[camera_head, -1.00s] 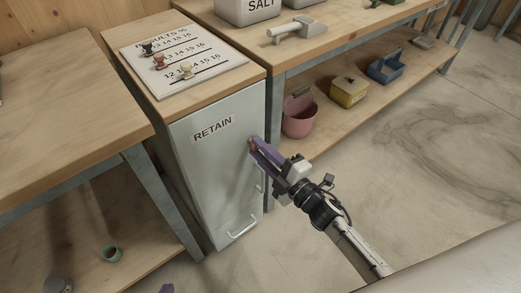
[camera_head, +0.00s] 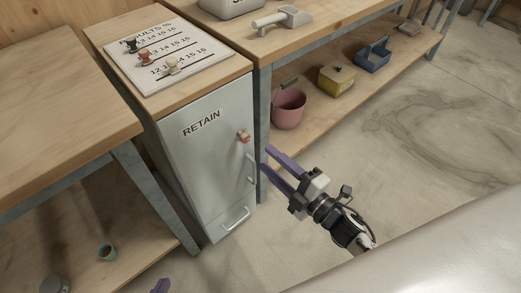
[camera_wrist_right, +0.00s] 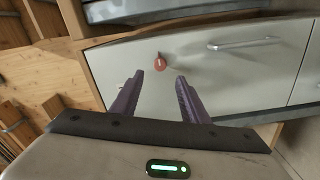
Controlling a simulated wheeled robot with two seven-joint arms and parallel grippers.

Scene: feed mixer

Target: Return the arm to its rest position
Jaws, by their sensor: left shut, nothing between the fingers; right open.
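My right gripper (camera_head: 265,158) has its purple fingers spread and empty, in front of the grey RETAIN cabinet (camera_head: 195,165). A small red knob (camera_head: 244,136) sits on the cabinet's front, just beyond the fingertips and apart from them. In the right wrist view the open fingers (camera_wrist_right: 159,78) point at the cabinet front, with the red knob (camera_wrist_right: 160,63) ahead between them and nothing held. Only a purple tip of my left gripper (camera_head: 160,286) shows at the bottom edge of the head view; it is shut and empty.
A results board (camera_head: 165,60) with small coloured pieces lies on the cabinet top. The cabinet has metal handles (camera_head: 236,219). Wooden benches stand on both sides; a pink bucket (camera_head: 288,108), yellow box (camera_head: 337,80) and blue caddy (camera_head: 373,56) sit on the right lower shelf. Floor at right is clear.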

